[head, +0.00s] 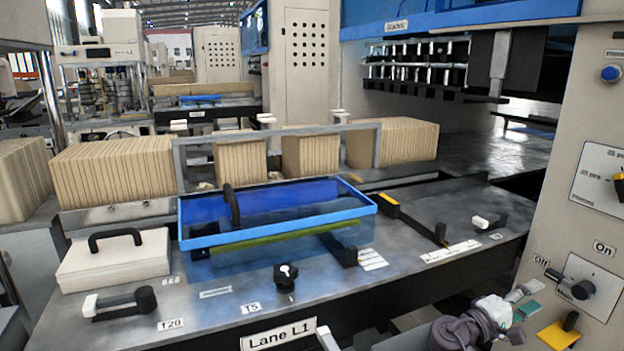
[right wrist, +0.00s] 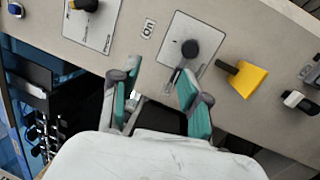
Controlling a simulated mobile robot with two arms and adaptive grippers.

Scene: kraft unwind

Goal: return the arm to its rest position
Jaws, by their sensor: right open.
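My right gripper (head: 528,298) is at the lower right of the head view, its teal-padded fingers pointing toward the grey control panel (head: 575,225). In the right wrist view the gripper (right wrist: 158,86) is open, with nothing between its fingers. The black rotary switch (head: 582,290) with On and Off labels is on the panel, in front of and apart from the fingers. It also shows in the right wrist view (right wrist: 190,48), beyond the fingertips. My left gripper is not in view.
A yellow block with a black knob (head: 558,335) is close beside the right gripper; it also shows in the right wrist view (right wrist: 243,79). The Lane L1 table (head: 215,320) carries a blue-framed clear cover (head: 285,215), handles and knobs. Brown stacks (head: 115,170) stand behind.

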